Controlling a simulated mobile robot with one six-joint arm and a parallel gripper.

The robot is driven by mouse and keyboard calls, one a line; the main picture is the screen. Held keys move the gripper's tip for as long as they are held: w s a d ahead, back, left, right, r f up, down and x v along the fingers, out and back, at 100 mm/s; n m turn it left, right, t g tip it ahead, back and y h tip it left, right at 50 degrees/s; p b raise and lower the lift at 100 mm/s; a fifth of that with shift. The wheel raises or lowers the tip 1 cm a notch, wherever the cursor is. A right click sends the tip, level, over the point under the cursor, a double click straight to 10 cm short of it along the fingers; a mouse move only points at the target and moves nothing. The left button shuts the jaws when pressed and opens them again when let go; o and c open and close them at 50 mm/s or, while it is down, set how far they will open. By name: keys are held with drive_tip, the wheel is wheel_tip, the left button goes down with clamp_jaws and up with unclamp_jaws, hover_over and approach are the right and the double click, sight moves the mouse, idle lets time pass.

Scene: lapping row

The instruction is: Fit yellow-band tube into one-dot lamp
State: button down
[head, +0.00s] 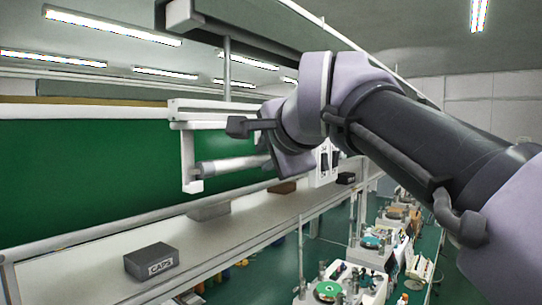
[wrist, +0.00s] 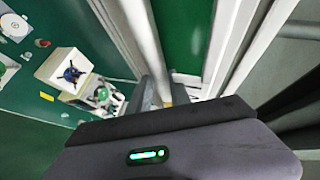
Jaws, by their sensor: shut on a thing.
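A white lamp fixture (head: 212,107) hangs above the bench in the head view, with a white end holder (head: 188,160) pointing down at its left. A pale grey tube (head: 228,165) lies roughly level under it, its left end close to that holder; I cannot tell whether it is seated. My gripper (head: 272,155) is shut on the tube near its right end, partly hidden by my wrist. In the wrist view, a small yellowish patch (wrist: 167,95) shows by the fingers; I cannot tell whether it is the band. No dot mark on the lamp is readable.
A long pale bench (head: 95,281) runs below, with a dark CAPS box (head: 152,262), a grey box (head: 209,210) and a small dark box (head: 345,178). A green board (head: 90,165) stands behind. Lapping machines (head: 328,289) stand at the lower right. An overhead beam (head: 250,36) passes close above.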

drive_tip(key=shift+f+b, duration=0.75)
drive_tip(key=shift+b, duration=0.05)
idle(0.4)
drive_tip(key=c, duration=1.1)
unclamp_jaws()
